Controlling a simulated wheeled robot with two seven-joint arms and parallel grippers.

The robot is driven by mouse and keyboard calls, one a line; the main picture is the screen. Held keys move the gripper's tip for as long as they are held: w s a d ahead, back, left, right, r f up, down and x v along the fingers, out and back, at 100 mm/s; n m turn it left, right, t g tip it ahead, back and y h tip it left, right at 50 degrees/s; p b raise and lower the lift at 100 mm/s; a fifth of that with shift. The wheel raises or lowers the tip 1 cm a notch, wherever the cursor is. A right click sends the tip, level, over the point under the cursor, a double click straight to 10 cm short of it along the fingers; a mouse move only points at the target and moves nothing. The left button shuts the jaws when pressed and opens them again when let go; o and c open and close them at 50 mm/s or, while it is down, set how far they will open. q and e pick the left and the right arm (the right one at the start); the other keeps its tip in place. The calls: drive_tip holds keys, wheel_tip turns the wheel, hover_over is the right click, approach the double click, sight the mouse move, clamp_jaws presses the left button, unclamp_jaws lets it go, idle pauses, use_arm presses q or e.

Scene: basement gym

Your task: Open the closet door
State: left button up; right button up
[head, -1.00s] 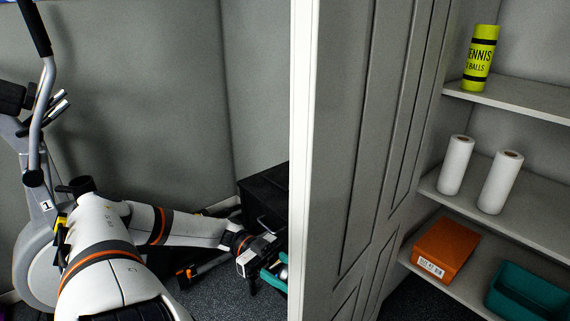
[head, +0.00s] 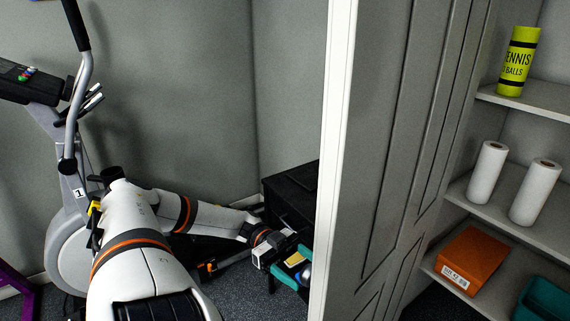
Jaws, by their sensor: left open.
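The closet door (head: 390,150) is grey and panelled, with a white edge facing me. It stands swung open, and the closet's shelves show to its right. My left gripper (head: 297,268), with teal fingers, is low at the left side of the door's white edge. It is open. A small rounded silvery thing (head: 306,273) shows by its fingers, perhaps the door knob; I cannot tell whether they touch it. The door edge hides part of that area. My right gripper is not in view.
Closet shelves (head: 535,98) hold a yellow tennis ball can (head: 518,62), two white rolls (head: 487,172), an orange box (head: 470,261) and a teal bin (head: 543,300). An exercise machine (head: 70,240) stands at left. A black cabinet (head: 290,188) is behind my gripper.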

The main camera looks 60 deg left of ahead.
use_arm(q)
drive_tip(key=b+v, duration=0.2)
drive_tip(key=v, duration=0.8)
drive_tip(key=shift+b, duration=0.3)
drive_tip(key=shift+d, duration=0.1)
